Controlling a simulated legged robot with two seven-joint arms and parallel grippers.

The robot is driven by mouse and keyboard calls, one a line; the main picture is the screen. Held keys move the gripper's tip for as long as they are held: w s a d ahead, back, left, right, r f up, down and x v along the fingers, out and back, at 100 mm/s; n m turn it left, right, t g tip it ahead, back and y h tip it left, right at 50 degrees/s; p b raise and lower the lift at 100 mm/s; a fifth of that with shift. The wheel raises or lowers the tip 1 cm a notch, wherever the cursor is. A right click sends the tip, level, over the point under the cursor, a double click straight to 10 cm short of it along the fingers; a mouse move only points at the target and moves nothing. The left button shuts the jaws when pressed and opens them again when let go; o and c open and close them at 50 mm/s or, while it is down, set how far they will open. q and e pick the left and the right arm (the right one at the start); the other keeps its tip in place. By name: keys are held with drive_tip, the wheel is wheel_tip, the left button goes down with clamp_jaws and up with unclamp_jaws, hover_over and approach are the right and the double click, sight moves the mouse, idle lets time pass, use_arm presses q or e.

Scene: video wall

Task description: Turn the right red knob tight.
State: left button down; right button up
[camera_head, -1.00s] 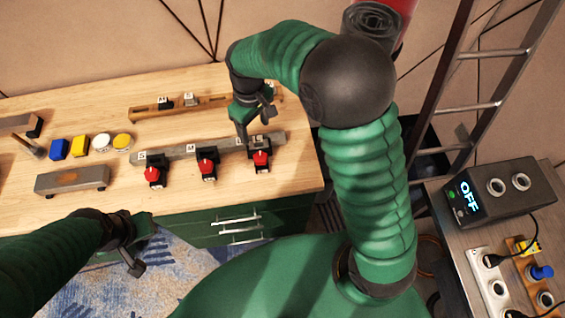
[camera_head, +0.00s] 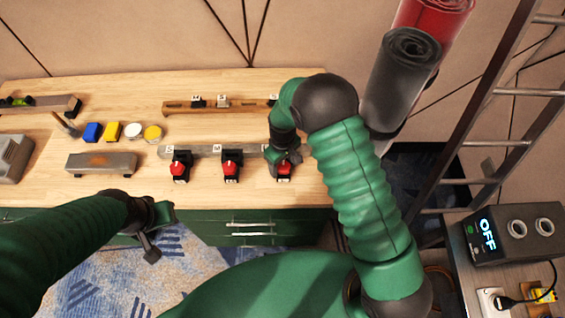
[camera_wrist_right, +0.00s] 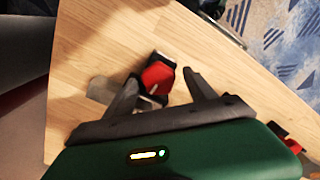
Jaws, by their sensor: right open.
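The right red knob (camera_head: 284,169) is on its black base at the right end of a grey bar on the wooden table. My right gripper (camera_head: 283,158) is right above and behind it and partly covers it in the head view. In the right wrist view, the red knob (camera_wrist_right: 157,77) lies between the two spread fingers of my right gripper (camera_wrist_right: 163,85), near their tips. Whether a finger touches it I cannot tell. My left gripper (camera_head: 158,232) hangs in front of the table, away from the knobs; its finger gap is unclear.
Two more red knobs, the middle one (camera_head: 231,168) and the left one (camera_head: 178,167), sit along the grey bar (camera_head: 205,151). A wooden rail (camera_head: 240,107) lies behind. Blue, yellow and white buttons are at left. A ladder (camera_head: 490,120) and a box reading OFF (camera_head: 515,235) stand at right.

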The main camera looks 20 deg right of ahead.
drive_tip(key=shift+d, duration=0.15)
drive_tip(key=shift+c, duration=0.2)
drive_tip(key=shift+c, duration=1.2)
drive_tip(key=c, duration=1.1)
drive_tip(key=shift+o, duration=0.2)
